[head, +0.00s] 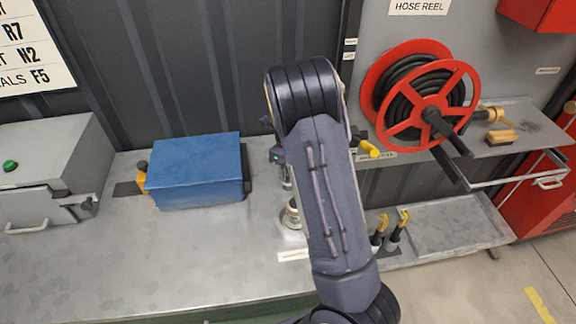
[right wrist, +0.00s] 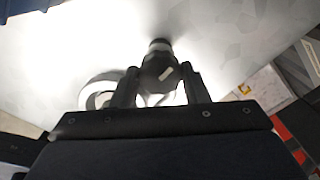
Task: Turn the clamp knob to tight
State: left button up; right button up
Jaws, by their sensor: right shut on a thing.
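The clamp knob (right wrist: 160,62) is a dark, rounded knob with a pale mark on it, on a dark stem, in the right wrist view. My right gripper (right wrist: 158,80) has its two fingers on either side of the knob and is shut on it. In the head view my right arm covers most of the gripper and the knob; only a dark part of the gripper (head: 277,155) shows beside the arm. How far the knob is turned cannot be told. My left gripper is in neither view.
A metal ring-shaped fitting (head: 293,214) stands on the grey bench (head: 230,255) close to my right arm. A blue box (head: 197,168) and a grey box (head: 45,160) stand to the left. A red hose reel (head: 420,92) is to the right, above a shelf. The bench front is clear.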

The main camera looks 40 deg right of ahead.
dwell(0.4)
jog(key=o, duration=1)
jog(key=shift+c, duration=0.2)
notch_tip(320, 180, up, 8)
jog(key=shift+f+b, duration=0.1)
jog(key=shift+b, duration=0.3)
jog(key=s+a+r+n+t+y, duration=0.2)
jog(key=s+a+r+n, duration=0.1)
jog(key=s+a+n, duration=0.6)
jog(key=s+a+r+n+t+y, duration=0.1)
jog(key=s+a+r+n+t, duration=0.2)
jog(key=s+a+n, duration=0.7)
jog(key=s+n, duration=0.5)
jog(key=n, duration=0.7)
jog(key=shift+s+a+r+t+y+b, duration=0.2)
jog(key=shift+a+t+y+b, duration=0.1)
jog(key=shift+y+b, duration=0.1)
